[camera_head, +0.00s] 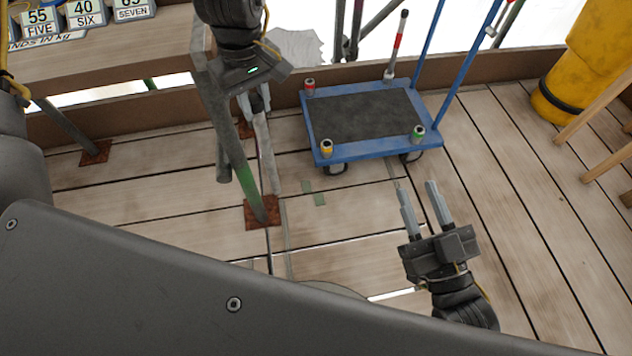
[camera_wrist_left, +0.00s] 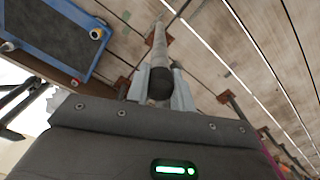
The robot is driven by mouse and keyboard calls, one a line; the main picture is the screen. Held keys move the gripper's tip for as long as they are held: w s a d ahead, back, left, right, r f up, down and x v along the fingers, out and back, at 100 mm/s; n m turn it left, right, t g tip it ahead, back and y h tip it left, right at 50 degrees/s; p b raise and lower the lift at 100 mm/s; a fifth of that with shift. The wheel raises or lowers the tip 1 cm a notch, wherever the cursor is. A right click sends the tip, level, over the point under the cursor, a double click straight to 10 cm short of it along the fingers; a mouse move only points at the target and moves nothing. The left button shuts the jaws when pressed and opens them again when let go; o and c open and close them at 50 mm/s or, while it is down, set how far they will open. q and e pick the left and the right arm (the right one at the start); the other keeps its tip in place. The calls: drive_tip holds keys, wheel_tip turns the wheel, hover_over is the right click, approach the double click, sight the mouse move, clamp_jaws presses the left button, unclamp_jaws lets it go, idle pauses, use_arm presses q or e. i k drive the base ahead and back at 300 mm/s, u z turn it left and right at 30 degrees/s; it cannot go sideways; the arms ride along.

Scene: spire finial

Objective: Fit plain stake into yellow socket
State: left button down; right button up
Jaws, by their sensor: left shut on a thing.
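A blue cart (camera_head: 372,150) with a dark mat stands at the upper middle of the head view. Its yellow socket (camera_head: 326,148) is an upright ringed cup at the near left corner, and it appears empty. It also shows in the left wrist view (camera_wrist_left: 97,33). My left gripper (camera_head: 256,103) is shut on the plain grey stake (camera_head: 266,155), left of the cart and apart from the socket. The stake hangs steeply, slightly tilted. In the left wrist view the stake (camera_wrist_left: 159,52) runs away from the jaws, its dark end near me. My right gripper (camera_head: 420,200) is open and empty, right of and nearer than the cart.
The cart also bears a red socket (camera_head: 309,86), a green socket (camera_head: 418,133) and a red-and-white stake (camera_head: 398,45) standing at its far right corner. A scaffold pole (camera_head: 235,160) stands close left of the held stake. A yellow chute (camera_head: 585,65) is at right.

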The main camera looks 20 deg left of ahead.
sight(349, 122)
drive_tip(key=k, duration=0.15)
drive_tip(key=z, duration=1.9)
drive_tip(key=i, duration=1.55)
drive_tip(key=u, duration=2.1)
